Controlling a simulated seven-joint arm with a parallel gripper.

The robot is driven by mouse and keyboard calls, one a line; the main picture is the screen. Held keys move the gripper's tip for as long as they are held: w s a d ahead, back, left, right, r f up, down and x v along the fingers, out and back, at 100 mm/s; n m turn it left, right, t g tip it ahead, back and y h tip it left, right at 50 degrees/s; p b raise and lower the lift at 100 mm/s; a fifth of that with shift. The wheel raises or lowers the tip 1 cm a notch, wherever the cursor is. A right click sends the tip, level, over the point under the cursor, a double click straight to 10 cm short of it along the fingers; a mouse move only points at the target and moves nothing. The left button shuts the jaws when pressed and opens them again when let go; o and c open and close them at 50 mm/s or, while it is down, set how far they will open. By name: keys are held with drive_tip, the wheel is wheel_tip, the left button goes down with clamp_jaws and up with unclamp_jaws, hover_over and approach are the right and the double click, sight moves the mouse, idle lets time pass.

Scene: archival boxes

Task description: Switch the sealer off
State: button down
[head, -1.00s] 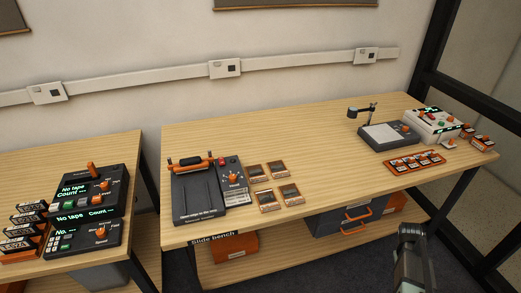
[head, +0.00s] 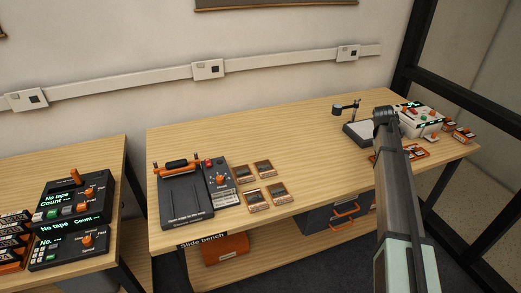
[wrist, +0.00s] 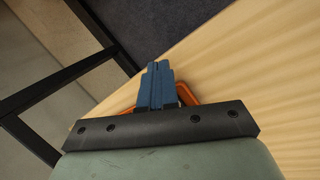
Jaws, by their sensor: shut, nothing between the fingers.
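The slide bench holds a dark machine (head: 185,203) with an orange-gripped bar across its back, which looks like the sealer. Its side panel (head: 219,180) has a red button (head: 209,163) and an orange knob (head: 221,180); I cannot read the switch state. My gripper (wrist: 157,70) shows in the wrist view, its blue fingers shut together and empty. An orange thing (wrist: 189,94) shows partly behind the fingers, with the wooden top beyond. In the head view my arm rises at the right, far from the machine, and my fingers cannot be made out.
Several framed slides (head: 264,169) lie just right of the machine. A grey pad with a small post (head: 357,132), an orange rack (head: 419,152) and a white control box (head: 420,120) stand at the right, partly behind my arm. The bench middle (head: 310,150) is clear.

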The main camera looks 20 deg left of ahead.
drive_tip(key=a+r+n+y, duration=0.1)
drive_tip(key=a+r, duration=0.1)
drive_tip(key=a, duration=0.6)
drive_tip(key=a+r, duration=0.3)
drive_tip(key=a, duration=0.5)
wheel_tip(320, 180, up, 11)
drive_tip(key=n+y, duration=0.3)
drive_tip(key=n, duration=0.2)
hover_over(208, 163)
drive_tip(key=w+a, duration=0.2)
drive_tip(key=shift+s+d+t, duration=0.25)
drive_tip(key=shift+t, duration=0.05)
drive_tip(key=shift+f, duration=0.1)
wheel_tip(208, 163, down, 14)
drive_tip(key=shift+r, duration=0.1)
